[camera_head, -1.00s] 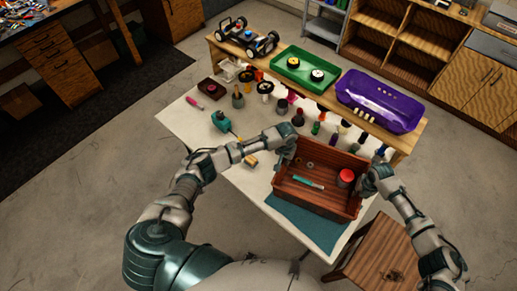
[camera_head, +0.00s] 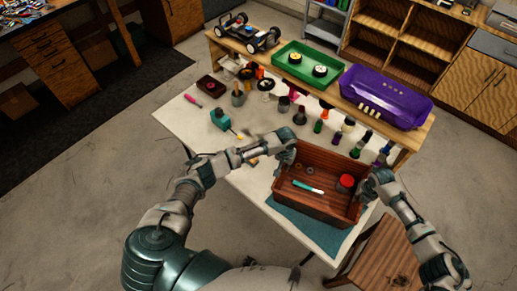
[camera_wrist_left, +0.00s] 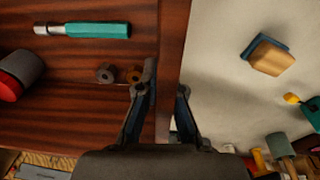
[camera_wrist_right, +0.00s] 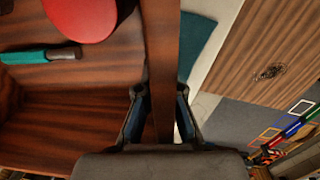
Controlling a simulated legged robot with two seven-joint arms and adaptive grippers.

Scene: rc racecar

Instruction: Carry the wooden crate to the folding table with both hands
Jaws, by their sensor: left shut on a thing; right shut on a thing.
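The wooden crate (camera_head: 316,203) is dark reddish brown and open at the top. It is over the teal mat at the near right of the white folding table (camera_head: 180,122); I cannot tell whether its base touches. Inside lie a teal-handled tool (camera_head: 308,187), a red-topped can (camera_head: 346,182) and two small rings (camera_wrist_left: 118,74). My left gripper (camera_head: 283,163) is shut on the crate's left wall, with one finger on each side in the left wrist view (camera_wrist_left: 163,110). My right gripper (camera_head: 367,187) is shut on the right wall, seen in the right wrist view (camera_wrist_right: 163,110).
Bottles and tools crowd the table behind the crate, including a teal bottle (camera_head: 220,119). A raised wooden shelf (camera_head: 265,67) holds a car chassis (camera_head: 248,34), a green tray (camera_head: 283,68) and a purple car body (camera_head: 386,97). A wooden stool (camera_head: 385,255) stands at the near right.

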